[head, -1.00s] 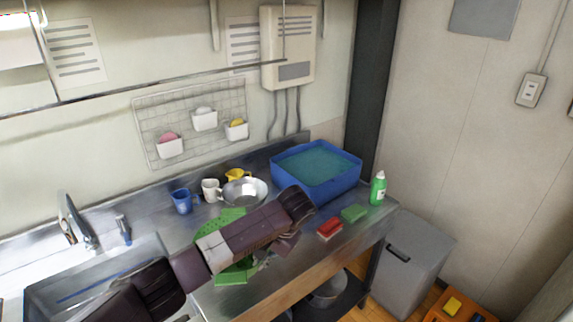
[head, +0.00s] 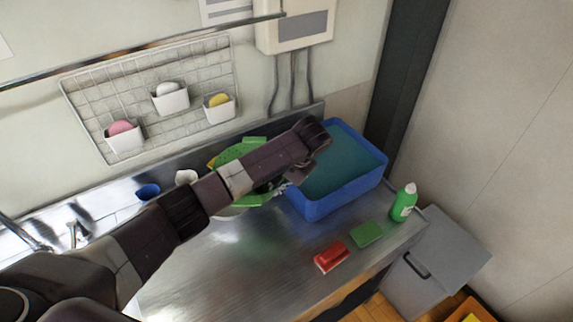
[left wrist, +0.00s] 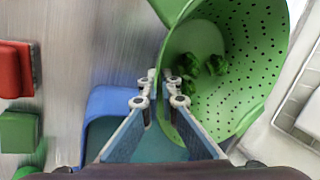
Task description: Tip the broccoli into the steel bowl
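My left gripper (head: 280,186) is shut on the rim of a green perforated colander (head: 238,152), held up over the counter's back. In the left wrist view the fingers (left wrist: 160,92) pinch the rim of the colander (left wrist: 240,60). The colander looks tilted. Dark green broccoli pieces (left wrist: 188,68) lie inside it, towards the gripped side. The steel bowl (head: 228,212) is mostly hidden below the colander and my arm; only a pale part of its rim shows. My right gripper is out of view.
A blue tub (head: 318,208) with teal contents stands right of the colander. A red brush (head: 331,257), a green sponge (head: 367,234) and a green bottle (head: 403,203) are at the right. A blue mug (head: 147,191) and white mug (head: 186,177) stand behind my arm. The front counter is clear.

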